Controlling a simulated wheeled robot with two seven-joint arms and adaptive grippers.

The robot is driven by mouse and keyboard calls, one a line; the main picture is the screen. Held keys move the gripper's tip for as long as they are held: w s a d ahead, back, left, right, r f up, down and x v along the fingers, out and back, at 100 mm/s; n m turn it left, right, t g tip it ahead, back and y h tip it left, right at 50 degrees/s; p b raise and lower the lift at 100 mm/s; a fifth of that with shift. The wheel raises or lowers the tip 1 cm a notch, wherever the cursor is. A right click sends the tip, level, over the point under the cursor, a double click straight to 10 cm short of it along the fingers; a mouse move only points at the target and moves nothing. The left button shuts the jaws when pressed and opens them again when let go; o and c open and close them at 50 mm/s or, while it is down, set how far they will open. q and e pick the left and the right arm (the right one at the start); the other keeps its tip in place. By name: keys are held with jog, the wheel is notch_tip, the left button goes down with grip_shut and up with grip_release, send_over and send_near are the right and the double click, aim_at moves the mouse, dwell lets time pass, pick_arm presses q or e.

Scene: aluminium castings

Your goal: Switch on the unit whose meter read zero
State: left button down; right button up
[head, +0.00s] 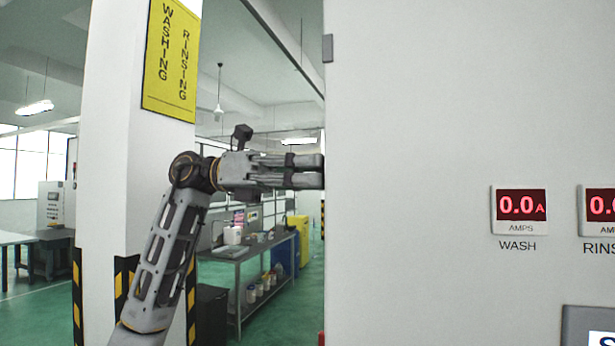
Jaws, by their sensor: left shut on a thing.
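A large pale grey cabinet (430,130) fills the right half of the view. Its WASH meter (521,205) shows 0.0 A in red digits. To its right, a second meter (600,206), labelled RINS…, is cut off by the picture edge; only its first digit, 0, and part of another show. My left gripper (321,170) reaches level to the cabinet's left edge. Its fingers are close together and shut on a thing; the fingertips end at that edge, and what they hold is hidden. No switch shows. My right gripper is out of view.
A grey box with a white label (600,339) is cut off at the bottom right. A white pillar with a yellow WASHING/RINSING sign (171,60) stands left. Behind are a grey bench (245,252), a yellow cabinet (299,240) and open green floor.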

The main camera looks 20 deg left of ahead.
pick_arm(q)
jog(key=shift+w+m+b, duration=0.2)
jog(key=shift+m+b, duration=0.8)
jog(key=shift+m, duration=3.2)
jog(key=c, duration=1.5)
grip_release()
jog(key=shift+c, duration=0.2)
jog(key=a, duration=1.2)
jog(key=shift+w, duration=0.25)
